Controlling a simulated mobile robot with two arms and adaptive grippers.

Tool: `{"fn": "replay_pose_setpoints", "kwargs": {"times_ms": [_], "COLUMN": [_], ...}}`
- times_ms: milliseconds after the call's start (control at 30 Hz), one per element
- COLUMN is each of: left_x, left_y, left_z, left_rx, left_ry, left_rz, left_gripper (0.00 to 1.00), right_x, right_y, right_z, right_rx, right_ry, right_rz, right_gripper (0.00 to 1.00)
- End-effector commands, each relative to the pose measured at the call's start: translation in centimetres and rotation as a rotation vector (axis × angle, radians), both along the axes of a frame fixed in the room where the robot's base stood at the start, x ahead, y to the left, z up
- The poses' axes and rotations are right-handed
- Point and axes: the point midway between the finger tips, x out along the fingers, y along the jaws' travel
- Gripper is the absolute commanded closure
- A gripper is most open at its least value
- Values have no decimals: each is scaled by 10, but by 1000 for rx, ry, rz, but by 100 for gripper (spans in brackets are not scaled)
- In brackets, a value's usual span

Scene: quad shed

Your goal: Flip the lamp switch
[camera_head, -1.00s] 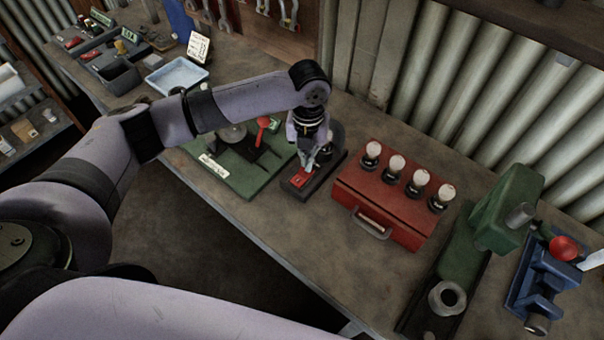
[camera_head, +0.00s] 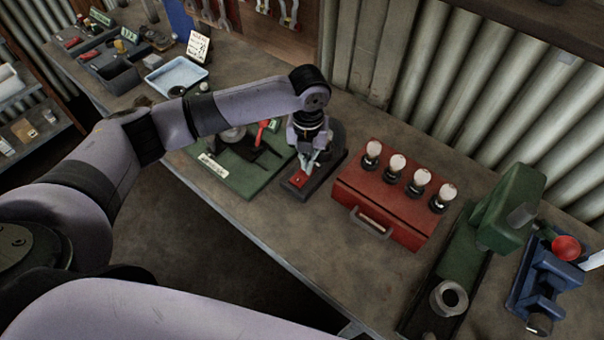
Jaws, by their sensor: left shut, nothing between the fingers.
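A small dark base with a red switch plate (camera_head: 297,181) lies on the workbench, left of the red box. I take it to be the lamp switch. My left gripper (camera_head: 304,170) points down right over the red plate, shut and empty. Its fingertips are at or just above the plate; I cannot tell whether they touch. The gripper hides part of the plate, so the switch's position cannot be seen. A dark rounded part (camera_head: 333,137) shows behind the gripper. The red box (camera_head: 400,209) carries several clear bulbs (camera_head: 397,164) on top. My right gripper is not in view.
A green board (camera_head: 226,172) with a red-handled tool lies left of the switch. A green machine (camera_head: 508,205) and a blue vise (camera_head: 542,275) stand at the right. A light blue tray (camera_head: 176,76) lies farther back. Bare bench shows in front of the red box.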

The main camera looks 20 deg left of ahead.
Motion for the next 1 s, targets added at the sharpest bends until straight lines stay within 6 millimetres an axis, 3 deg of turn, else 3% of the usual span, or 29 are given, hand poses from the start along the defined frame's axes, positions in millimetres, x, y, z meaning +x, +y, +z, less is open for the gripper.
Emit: {"fn": "replay_pose_setpoints", "kwargs": {"times_ms": [667,1000], "left_x": [0,0], "left_y": [0,0], "left_z": [-11,7], "left_rx": [0,0], "left_ry": [1,0], "left_rz": [0,0], "left_gripper": [100,100], "right_x": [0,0], "right_y": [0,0], "right_z": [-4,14], "right_rx": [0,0], "right_ry": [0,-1], "right_rz": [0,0], "right_gripper": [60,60]}}
